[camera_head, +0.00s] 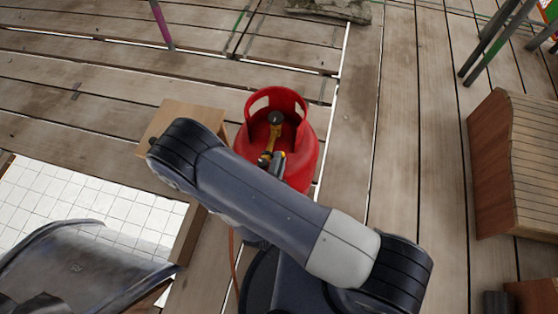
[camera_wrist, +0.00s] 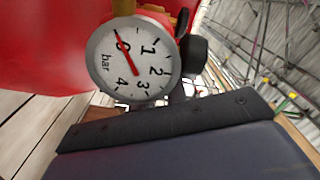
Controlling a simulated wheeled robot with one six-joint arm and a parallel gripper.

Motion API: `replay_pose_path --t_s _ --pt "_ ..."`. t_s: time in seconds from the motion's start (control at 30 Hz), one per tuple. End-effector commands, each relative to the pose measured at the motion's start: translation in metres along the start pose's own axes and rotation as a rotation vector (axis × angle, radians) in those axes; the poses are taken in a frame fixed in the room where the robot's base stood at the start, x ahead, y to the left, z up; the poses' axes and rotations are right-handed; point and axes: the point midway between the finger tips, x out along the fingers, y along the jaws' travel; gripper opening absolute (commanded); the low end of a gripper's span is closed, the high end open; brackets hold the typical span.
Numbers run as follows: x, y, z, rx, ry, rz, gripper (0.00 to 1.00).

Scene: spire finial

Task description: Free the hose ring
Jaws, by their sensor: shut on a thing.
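A red gas cylinder (camera_head: 308,150) with a collar stands on the planks in the head view. A brass and black valve and regulator (camera_head: 268,158) sit at its top. In the wrist view, a round gauge (camera_wrist: 128,58) marked in bar reads about 0, with a black knob (camera_wrist: 194,56) beside it and the red cylinder behind. A dark part of my gripper (camera_wrist: 165,122) crosses below the gauge. My gripper is shut on what seems to be the hose ring, a small fitting mostly hidden behind this part. My arm hides the grip in the head view.
An orange hose (camera_head: 234,262) runs down beside my arm. A slatted wooden box (camera_head: 515,160) stands at right. Planks between it and the cylinder are clear.

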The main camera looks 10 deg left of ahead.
Motion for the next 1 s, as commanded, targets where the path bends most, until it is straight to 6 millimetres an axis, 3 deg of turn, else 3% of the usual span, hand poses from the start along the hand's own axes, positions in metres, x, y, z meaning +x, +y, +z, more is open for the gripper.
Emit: replay_pose_path --t_s 0.43,0.47,0.7,1.0 --pt "-0.0001 -0.0001 0.0006 -0.009 -0.001 0.000 0.00" --pt "-0.0001 -0.0001 0.0006 -0.009 -0.001 0.000 0.16" --pt "-0.0001 -0.0003 0.0004 -0.008 -0.001 0.000 0.35" --pt "0.0000 0.0003 0.0006 -0.001 -0.001 0.000 0.36"
